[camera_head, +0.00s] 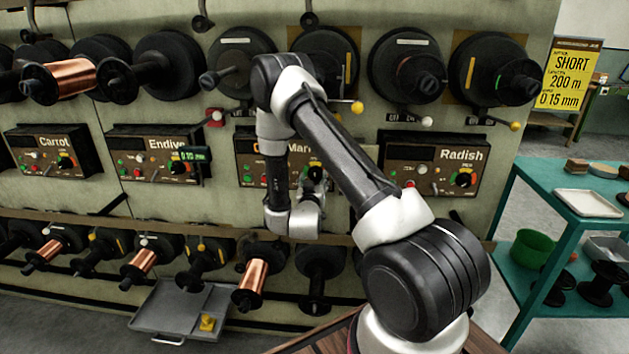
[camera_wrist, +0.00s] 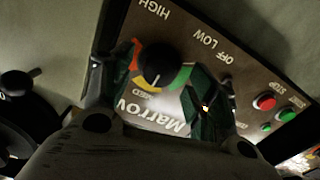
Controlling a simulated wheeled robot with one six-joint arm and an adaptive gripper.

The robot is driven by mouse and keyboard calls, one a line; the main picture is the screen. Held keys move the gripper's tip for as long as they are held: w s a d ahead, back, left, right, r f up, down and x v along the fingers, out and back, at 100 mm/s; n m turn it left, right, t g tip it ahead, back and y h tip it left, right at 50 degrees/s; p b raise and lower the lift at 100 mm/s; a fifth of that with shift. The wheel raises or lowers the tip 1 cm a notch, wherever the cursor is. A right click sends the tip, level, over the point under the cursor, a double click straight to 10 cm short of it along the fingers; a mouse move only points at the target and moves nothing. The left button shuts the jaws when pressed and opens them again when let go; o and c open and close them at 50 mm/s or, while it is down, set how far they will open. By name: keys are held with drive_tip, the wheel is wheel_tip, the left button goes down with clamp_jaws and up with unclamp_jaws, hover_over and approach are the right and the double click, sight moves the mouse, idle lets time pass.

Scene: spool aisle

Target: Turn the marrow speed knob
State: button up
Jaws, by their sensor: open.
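The Marrow panel (camera_head: 247,168) is on the machine wall, partly covered by my arm in the head view. Its label "Marrow" shows upside down in the wrist view, on the brown panel face (camera_wrist: 222,72). The black round speed knob (camera_wrist: 161,62) sits on a dial with red, yellow and green parts, between HIGH and LOW. My gripper (camera_wrist: 165,85) is open, with one finger to each side of the knob in the wrist view. I cannot tell whether either finger touches it. In the head view my gripper is at the panel, largely hidden by my wrist.
The Endive panel (camera_head: 150,145) is to the left and the Radish panel (camera_head: 430,165) to the right. Black spools (camera_head: 405,65) hang above, and copper spools (camera_head: 251,285) below. Red and green buttons (camera_wrist: 264,102) are right of the knob. A teal cart (camera_head: 530,200) stands right.

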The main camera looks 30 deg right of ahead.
drive_tip(key=shift+w+d, duration=0.35)
drive_tip(key=shift+w, duration=0.15)
drive_tip(key=shift+c, duration=0.3)
drive_tip(key=c, duration=0.9)
drive_tip(key=shift+c, duration=0.2)
